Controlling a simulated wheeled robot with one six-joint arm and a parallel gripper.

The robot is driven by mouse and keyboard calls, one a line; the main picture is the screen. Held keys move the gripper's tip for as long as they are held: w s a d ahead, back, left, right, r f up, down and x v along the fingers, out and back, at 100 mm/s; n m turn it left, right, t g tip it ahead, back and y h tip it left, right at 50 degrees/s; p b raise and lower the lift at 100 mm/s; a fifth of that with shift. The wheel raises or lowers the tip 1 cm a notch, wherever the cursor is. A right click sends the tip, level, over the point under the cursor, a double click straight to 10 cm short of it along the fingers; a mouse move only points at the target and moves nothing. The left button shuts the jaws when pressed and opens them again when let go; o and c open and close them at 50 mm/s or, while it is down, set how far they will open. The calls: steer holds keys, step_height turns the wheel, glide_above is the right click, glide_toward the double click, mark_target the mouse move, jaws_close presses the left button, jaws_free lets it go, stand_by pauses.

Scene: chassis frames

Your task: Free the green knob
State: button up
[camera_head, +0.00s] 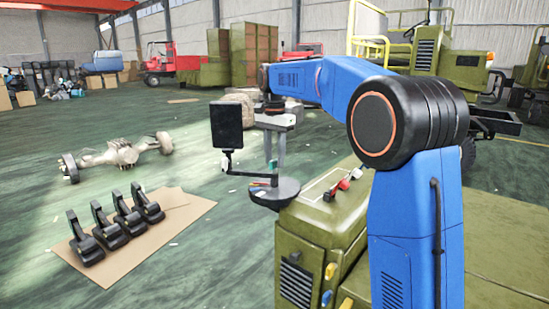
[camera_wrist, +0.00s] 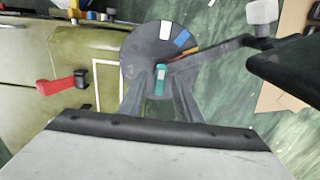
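The green knob (camera_wrist: 159,80) shows in the wrist view as a small upright green piece with a pale patch, over the near part of a round dark dial (camera_wrist: 142,46). The dial has white, blue, orange and red marks. My gripper (camera_wrist: 160,92) has one grey finger on each side of the knob, with a visible gap, so it looks open.
A black screen (camera_head: 226,125) on a thin arm stands left of the dial. The olive machine (camera_head: 318,225) carries a red lever (camera_head: 344,184) and other controls at right. Several black pedals (camera_head: 109,232) lie on cardboard on the floor.

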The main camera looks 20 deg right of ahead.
jaws_close()
steer(key=shift+n, duration=0.4)
steer(key=n, duration=0.8)
steer(key=shift+n, duration=0.3)
steer(key=n, duration=0.4)
steer(key=shift+n, duration=2.2)
